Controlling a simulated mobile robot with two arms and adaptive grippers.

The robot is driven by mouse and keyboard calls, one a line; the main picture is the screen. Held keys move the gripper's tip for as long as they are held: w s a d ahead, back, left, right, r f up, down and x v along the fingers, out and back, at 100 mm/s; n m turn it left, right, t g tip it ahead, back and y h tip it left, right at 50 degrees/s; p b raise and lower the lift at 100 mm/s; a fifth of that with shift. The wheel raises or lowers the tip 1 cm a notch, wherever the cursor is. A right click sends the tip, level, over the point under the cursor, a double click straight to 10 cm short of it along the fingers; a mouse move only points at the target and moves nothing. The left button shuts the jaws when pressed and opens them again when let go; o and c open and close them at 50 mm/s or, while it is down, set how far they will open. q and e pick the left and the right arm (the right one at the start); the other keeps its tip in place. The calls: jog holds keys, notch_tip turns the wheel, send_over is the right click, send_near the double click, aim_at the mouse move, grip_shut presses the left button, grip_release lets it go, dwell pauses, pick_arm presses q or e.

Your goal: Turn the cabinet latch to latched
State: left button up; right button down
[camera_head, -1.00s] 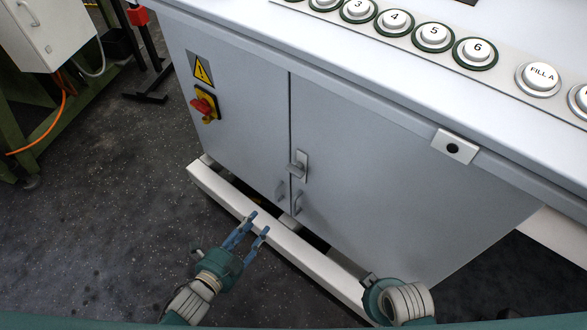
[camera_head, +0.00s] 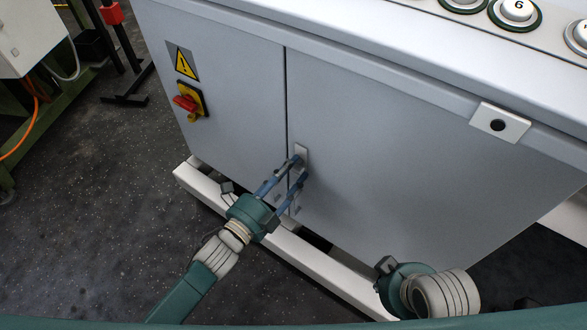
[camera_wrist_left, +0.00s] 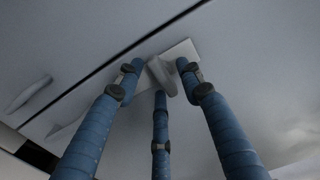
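The cabinet (camera_head: 400,160) is grey with two doors and a vertical seam. The cabinet latch (camera_head: 302,152) is a small grey handle on a pale plate beside the seam, on the right door. My left gripper (camera_head: 297,167) is at the latch, its blue fingers covering part of it. In the left wrist view the latch handle (camera_wrist_left: 161,76) lies between the spread fingertips, with a narrow gap at the left finger. I cannot tell whether any fingertip touches it. My right gripper (camera_head: 385,266) is low at the right; its fingers are mostly hidden.
A red and yellow switch (camera_head: 189,102) and a warning sign (camera_head: 183,62) are on the left door. A door handle (camera_wrist_left: 28,94) shows in the left wrist view. A white base rail (camera_head: 290,262) runs along the cabinet's foot.

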pick_arm(q)
jog(key=shift+w+d, duration=0.4)
jog(key=shift+w, duration=0.2)
grip_shut()
